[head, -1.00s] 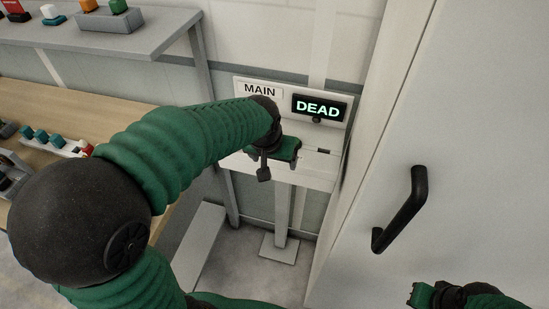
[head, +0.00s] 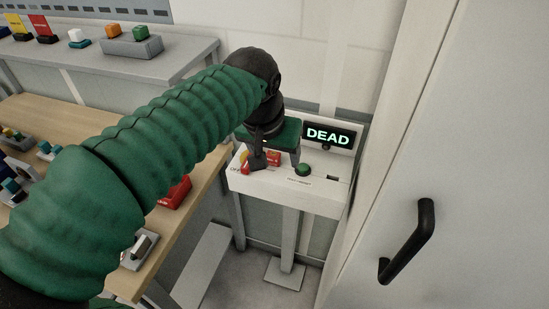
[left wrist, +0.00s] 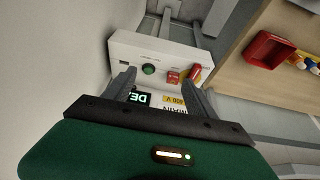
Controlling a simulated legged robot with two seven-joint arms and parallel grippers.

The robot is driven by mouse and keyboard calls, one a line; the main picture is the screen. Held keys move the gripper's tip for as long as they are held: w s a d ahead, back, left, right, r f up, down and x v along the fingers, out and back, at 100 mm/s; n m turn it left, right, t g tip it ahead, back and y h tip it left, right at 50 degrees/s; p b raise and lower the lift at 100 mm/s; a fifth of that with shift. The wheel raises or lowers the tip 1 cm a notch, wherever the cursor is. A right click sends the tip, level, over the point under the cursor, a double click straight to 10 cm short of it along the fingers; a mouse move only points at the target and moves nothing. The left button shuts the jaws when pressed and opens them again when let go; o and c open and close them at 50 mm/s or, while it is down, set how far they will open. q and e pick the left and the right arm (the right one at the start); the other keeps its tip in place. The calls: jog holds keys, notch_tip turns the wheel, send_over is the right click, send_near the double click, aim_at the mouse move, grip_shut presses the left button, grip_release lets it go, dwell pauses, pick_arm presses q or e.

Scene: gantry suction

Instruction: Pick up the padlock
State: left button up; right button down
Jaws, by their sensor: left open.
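My left gripper (head: 277,163) is open over the white MAIN switch panel (head: 318,198), its fingers pointing down. In the left wrist view its two fingers (left wrist: 160,78) stand apart with nothing gripped between them. A small red block (left wrist: 174,77) sits on the panel, beside a red-and-yellow handle (left wrist: 194,73). In the head view the red block (head: 273,158) is partly behind the gripper. I cannot tell for sure whether this block is the padlock. My right gripper is not in view.
The panel carries a green button (head: 303,170) and a lit DEAD display (head: 329,136). A wooden bench (head: 190,215) with a red tray (head: 176,193) and small parts stands left. A grey shelf (head: 150,65) is behind. A white door with a black handle (head: 408,243) is right.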

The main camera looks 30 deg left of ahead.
aim_at(273, 154)
pick_arm(q)
jog(key=w+a+f+p, duration=0.2)
jog(key=w+a+f, duration=0.2)
jog(key=w+a, duration=0.65)
jog(key=x, duration=1)
jog(key=d+p+x, duration=0.1)
jog(key=x, duration=0.4)
jog(key=shift+s+f, duration=0.25)
jog(key=shift+f, duration=0.1)
jog(key=shift+w+a+f, duration=0.1)
jog(key=shift+w+f, duration=0.05)
jog(key=shift+f, duration=0.2)
jog(key=shift+w+f, duration=0.1)
jog(key=c, duration=0.6)
grip_shut()
